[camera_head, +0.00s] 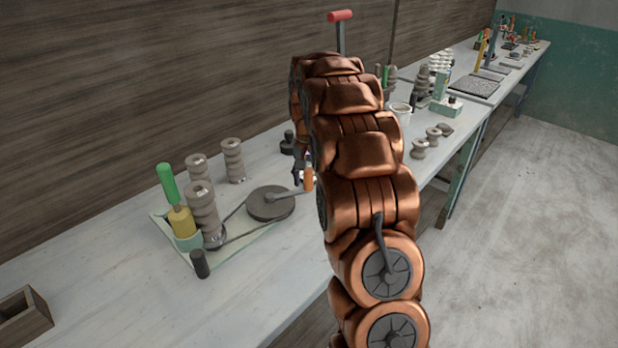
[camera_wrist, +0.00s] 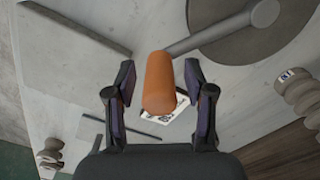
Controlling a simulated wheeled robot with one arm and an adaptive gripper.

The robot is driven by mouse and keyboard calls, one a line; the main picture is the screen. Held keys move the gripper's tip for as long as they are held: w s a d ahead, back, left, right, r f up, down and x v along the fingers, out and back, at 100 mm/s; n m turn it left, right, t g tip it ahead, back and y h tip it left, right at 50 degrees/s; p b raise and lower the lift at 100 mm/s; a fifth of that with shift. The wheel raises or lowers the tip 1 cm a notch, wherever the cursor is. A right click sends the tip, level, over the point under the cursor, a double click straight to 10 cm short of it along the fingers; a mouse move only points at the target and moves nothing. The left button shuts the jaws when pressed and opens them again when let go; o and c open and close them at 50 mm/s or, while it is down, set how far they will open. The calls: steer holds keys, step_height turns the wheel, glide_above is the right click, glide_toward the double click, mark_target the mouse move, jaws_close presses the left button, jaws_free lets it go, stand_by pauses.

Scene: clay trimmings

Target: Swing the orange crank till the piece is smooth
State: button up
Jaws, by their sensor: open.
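The orange crank handle (camera_wrist: 159,84) stands between the two fingers of my gripper (camera_wrist: 160,100) in the wrist view. The fingers are apart, with a gap on each side of the handle. The orange crank handle (camera_head: 308,179) also shows in the head view, beside my gripper (camera_head: 303,168), which my arm partly hides. A grey crank arm (camera_head: 287,196) joins it to a round dark wheel (camera_head: 270,204). A belt runs from the wheel to a stacked ridged grey piece (camera_head: 204,215) on a pale green base plate (camera_head: 240,243).
A green-handled tool (camera_head: 166,185) in a yellow holder and a dark cylinder (camera_head: 200,263) stand close to the piece. Ridged grey pieces (camera_head: 233,160) stand behind. A wooden box (camera_head: 22,316) sits front left. The bench front between box and plate is clear.

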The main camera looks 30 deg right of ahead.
steer(key=shift+f, duration=0.2)
jaws_close()
stand_by(0.4)
